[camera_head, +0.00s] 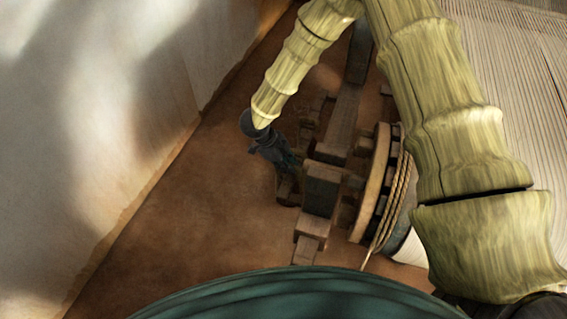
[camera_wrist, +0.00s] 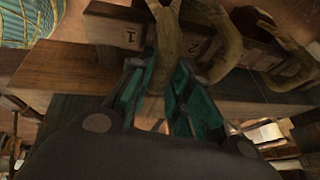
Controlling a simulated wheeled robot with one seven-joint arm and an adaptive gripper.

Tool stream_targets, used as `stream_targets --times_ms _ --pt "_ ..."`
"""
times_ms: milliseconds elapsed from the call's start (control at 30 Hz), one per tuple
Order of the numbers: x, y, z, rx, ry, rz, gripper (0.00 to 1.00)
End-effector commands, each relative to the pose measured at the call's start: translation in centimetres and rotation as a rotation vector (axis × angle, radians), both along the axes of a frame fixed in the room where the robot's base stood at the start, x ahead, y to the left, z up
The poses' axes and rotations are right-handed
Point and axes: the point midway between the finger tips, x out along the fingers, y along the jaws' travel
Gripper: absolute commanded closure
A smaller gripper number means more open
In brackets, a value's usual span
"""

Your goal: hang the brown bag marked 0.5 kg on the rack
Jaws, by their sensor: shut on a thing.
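In the wrist view, my gripper (camera_wrist: 160,85) has its dark teal fingers around an olive-brown curved peg (camera_wrist: 168,35) of the wooden rack (camera_wrist: 100,30), or just in front of it; I cannot tell which. Further similar pegs (camera_wrist: 226,45) stand to the right. Marks that look like 1 and 2 show on the rack. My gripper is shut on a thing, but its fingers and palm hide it. I cannot make out the brown bag or its 0.5 kg mark. In the head view, my gripper (camera_head: 288,168) is small and dark beside the wooden frame.
In the head view, a dark wooden loom frame (camera_head: 322,190) stands right of my gripper, with a round wheel (camera_head: 373,185) and rope (camera_head: 397,195). Pale warp threads (camera_head: 515,60) stretch at the right. Bare brown floor (camera_head: 190,215) and a pale wall (camera_head: 90,110) lie left.

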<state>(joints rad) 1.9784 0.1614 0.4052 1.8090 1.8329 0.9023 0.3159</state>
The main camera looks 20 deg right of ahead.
Motion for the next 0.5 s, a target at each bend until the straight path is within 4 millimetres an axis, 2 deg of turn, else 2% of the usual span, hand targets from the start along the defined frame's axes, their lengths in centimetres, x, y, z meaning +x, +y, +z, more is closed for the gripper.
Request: stream_targets --times_ms 100,500 --pt "-0.4 -0.6 0.1 -0.001 -0.001 0.0 1.0" --pt "-0.3 -0.5 -2.0 0.0 0.0 0.0 1.0"
